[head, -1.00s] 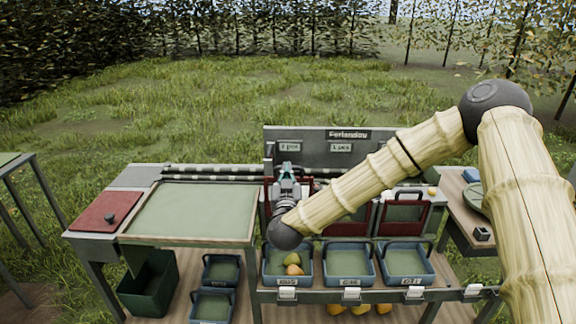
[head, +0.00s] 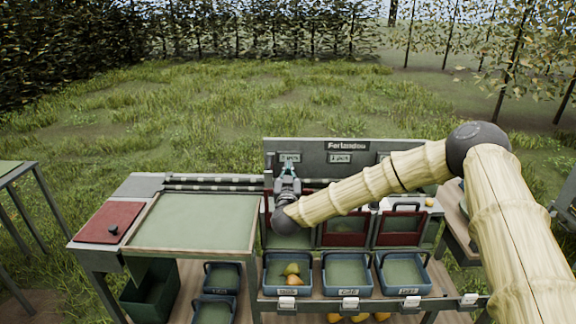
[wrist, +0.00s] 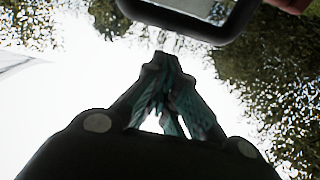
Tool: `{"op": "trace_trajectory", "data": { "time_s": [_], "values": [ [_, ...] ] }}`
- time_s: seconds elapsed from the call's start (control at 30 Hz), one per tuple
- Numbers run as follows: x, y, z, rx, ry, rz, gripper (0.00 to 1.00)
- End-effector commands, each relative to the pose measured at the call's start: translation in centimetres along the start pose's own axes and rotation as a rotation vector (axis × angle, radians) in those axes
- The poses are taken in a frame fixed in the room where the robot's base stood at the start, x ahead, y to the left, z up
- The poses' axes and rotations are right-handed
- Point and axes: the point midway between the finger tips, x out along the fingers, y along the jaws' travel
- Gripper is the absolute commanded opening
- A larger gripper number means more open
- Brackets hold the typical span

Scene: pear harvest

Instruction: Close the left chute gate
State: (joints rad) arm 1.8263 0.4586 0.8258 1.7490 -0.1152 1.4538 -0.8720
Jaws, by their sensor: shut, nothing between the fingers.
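The sorting station has a row of chutes with red-framed gates. The middle gate (head: 345,230) and the right gate (head: 400,228) show with dark handles on top. The left chute (head: 290,240) is largely hidden behind my wrist and gripper. Red parts show on both sides of the gripper, higher than the other gates, so the left gate looks raised. My gripper (head: 289,168) is shut and empty, in front of the back panel below its left label. In the wrist view its fingertips (wrist: 163,60) meet just below a dark rounded frame (wrist: 150,12); contact cannot be told.
A green sorting tray (head: 195,222) and a red panel with a dark knob (head: 108,222) lie to the left. A side table stands at the right behind my arm.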

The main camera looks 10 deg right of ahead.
Motion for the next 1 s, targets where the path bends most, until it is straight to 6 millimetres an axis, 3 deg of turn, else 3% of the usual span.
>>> {"op": "trace_trajectory", "data": {
  "time_s": [0.3, 0.77, 1.0],
  "values": [
    [-0.6, -0.1, 1.6, 0.001, 0.000, -0.001, 0.00],
    [-0.7, -0.1, 2.0, 0.000, 0.001, -0.001, 0.00],
    [-1.1, 0.0, 4.8, -0.002, 0.000, -0.001, 0.00]
  ]
}}
